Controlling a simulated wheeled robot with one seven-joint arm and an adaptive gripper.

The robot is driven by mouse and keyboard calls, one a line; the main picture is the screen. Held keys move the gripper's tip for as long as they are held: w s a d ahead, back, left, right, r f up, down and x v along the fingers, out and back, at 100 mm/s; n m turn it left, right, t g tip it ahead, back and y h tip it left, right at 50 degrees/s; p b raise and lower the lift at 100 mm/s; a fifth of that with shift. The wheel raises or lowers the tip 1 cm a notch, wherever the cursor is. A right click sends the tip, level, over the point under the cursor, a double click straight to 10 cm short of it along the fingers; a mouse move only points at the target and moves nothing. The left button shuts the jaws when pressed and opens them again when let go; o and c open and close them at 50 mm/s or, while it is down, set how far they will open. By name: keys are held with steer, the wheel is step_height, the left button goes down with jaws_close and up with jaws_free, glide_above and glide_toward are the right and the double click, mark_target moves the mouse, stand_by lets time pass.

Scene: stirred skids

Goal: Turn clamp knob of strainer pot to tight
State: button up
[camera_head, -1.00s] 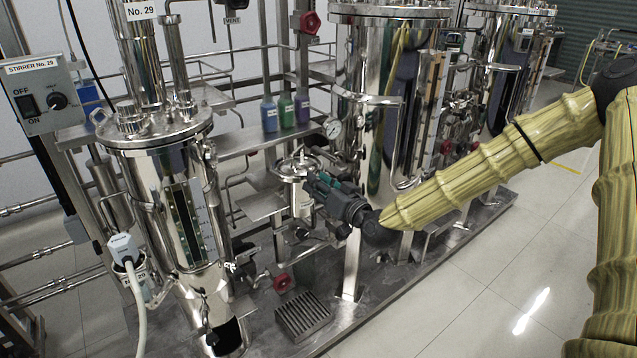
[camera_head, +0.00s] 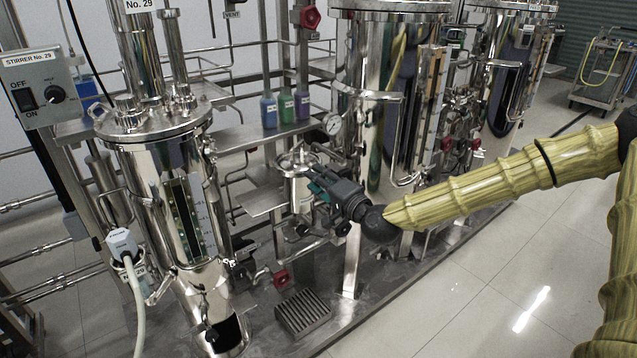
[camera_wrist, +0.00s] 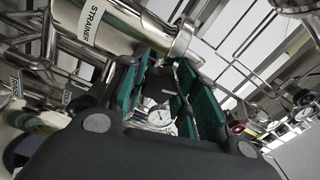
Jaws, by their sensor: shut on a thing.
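The strainer pot (camera_head: 299,192) is a small shiny steel vessel with a lid, in the middle of the head view. In the wrist view its steel body (camera_wrist: 115,28) with a STRAINER label runs across the top left, with a rim ring (camera_wrist: 182,42) at its end. My gripper (camera_head: 318,183) reaches the pot's right side near the lid. In the wrist view my gripper (camera_wrist: 168,82) shows green-padded fingers close to that ring, shut on the clamp knob. The knob is mostly hidden between the fingers, and its turn position cannot be told.
A large steel tank (camera_head: 372,110) stands right behind my gripper, with a pressure gauge (camera_head: 332,125) near it. The stirrer vessel (camera_head: 165,190) stands at left. Several small bottles (camera_head: 286,108) sit on a shelf behind. A red valve handle (camera_head: 281,278) is below. Open floor lies at right.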

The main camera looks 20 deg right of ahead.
steer(key=shift+f+m+b, duration=0.1)
steer(key=shift+m+b, duration=0.45)
steer(key=shift+m, duration=0.95)
steer(key=o, duration=1)
steer(key=shift+o, duration=0.2)
steer(key=shift+s, duration=0.1)
steer(key=v, duration=1.2)
